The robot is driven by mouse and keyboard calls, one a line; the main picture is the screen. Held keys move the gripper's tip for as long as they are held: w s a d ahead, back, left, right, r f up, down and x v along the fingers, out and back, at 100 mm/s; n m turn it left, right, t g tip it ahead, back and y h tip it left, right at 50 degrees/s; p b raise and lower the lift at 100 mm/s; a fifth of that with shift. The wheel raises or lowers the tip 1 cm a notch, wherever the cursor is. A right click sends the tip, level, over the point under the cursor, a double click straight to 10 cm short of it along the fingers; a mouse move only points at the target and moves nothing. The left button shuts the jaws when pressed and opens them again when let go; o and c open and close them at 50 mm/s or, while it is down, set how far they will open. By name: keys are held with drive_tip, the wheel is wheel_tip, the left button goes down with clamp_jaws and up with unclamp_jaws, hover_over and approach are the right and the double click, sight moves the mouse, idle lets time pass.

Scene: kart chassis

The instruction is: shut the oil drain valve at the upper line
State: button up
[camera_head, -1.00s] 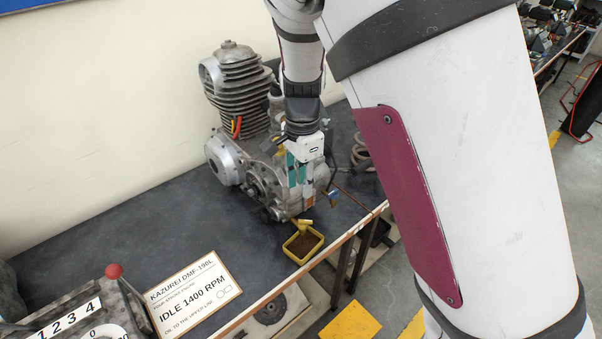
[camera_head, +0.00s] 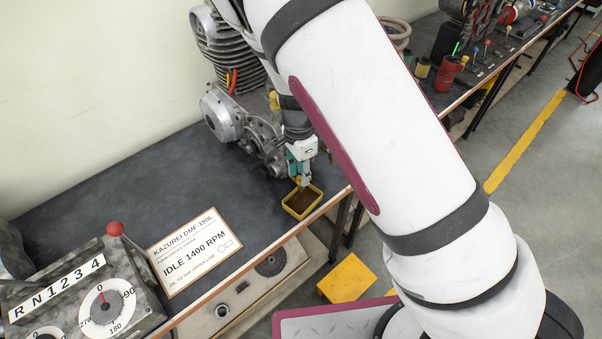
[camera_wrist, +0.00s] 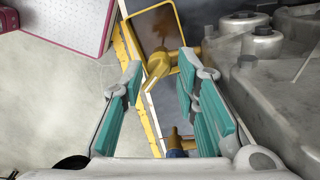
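The wrist view shows a yellow fitting with a lever, which looks like the oil drain valve (camera_wrist: 158,64), beside the engine and over the edge of a yellow tray (camera_wrist: 178,20). Dark brown oil lies in the tray, which also shows in the head view (camera_head: 319,207). My gripper (camera_wrist: 161,68) is open, its teal-padded fingers apart, with the yellow fitting between and just beyond the fingertips. I cannot tell whether they touch it. In the head view my gripper (camera_head: 303,180) hangs just above the tray and hides the valve. The oil level against any line cannot be read.
The engine (camera_head: 222,112) stands close beside my gripper on the dark bench (camera_head: 110,190). A placard (camera_head: 195,250) reads "IDLE 1400 RPM" and "OIL TO THE UPPER LINE". A control box (camera_head: 130,290) with a red knob stands at front left. A brass-and-blue fitting (camera_wrist: 178,142) lies low between the fingers.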

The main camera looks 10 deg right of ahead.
drive_tip(key=shift+f, duration=0.6)
clamp_jaws()
drive_tip(key=shift+n, duration=0.3)
drive_tip(key=n, duration=0.4)
drive_tip(key=shift+r, duration=0.1)
drive_tip(key=shift+n, duration=2.1)
drive_tip(key=shift+a, duration=0.1)
